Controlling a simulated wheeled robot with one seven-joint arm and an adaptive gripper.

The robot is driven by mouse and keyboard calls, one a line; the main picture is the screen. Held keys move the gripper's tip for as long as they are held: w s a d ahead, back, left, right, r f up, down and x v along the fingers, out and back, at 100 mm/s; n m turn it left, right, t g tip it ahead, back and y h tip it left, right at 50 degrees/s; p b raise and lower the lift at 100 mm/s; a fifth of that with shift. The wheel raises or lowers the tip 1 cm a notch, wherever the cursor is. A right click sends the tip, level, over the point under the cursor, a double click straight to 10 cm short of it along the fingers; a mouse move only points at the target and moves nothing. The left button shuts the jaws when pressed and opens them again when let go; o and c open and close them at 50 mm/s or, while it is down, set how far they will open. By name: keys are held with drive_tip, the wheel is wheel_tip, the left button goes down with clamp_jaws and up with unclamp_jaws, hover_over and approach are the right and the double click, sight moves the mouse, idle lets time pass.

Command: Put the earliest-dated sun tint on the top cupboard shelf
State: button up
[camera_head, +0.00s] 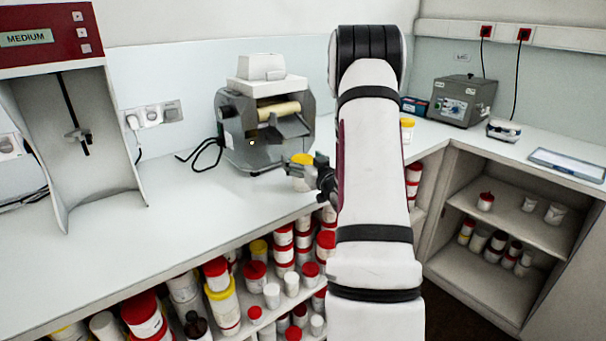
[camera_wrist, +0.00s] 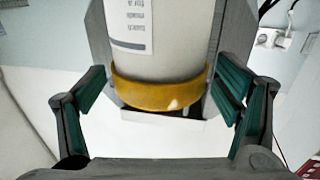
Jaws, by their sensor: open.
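A white tub with a yellow lid (camera_head: 302,172) stands on the counter in front of the grey mill. In the wrist view its yellow lid (camera_wrist: 160,92) and white body lie between my fingers, with a gap on both sides. The label (camera_wrist: 133,28) is partly cut off and no date is readable. My gripper (camera_wrist: 158,105) is open around the tub. A second yellow-lidded tub (camera_head: 407,130) stands on the counter just right of my arm. The open cupboard's top shelf (camera_head: 520,226) is at the right and holds a red-lidded tub (camera_head: 485,201) and white pots.
The grey mill (camera_head: 265,125) stands close behind the tub. Shelves under the counter hold many red-lidded and several yellow-lidded tubs (camera_head: 224,304). A grey box (camera_head: 462,100) and a tray (camera_head: 568,163) are on the right counter. The left counter is clear.

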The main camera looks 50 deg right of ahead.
drive_tip(key=shift+w, duration=0.1)
drive_tip(key=shift+c, duration=0.3)
drive_tip(key=c, duration=1.8)
clamp_jaws()
drive_tip(key=shift+r, duration=0.15)
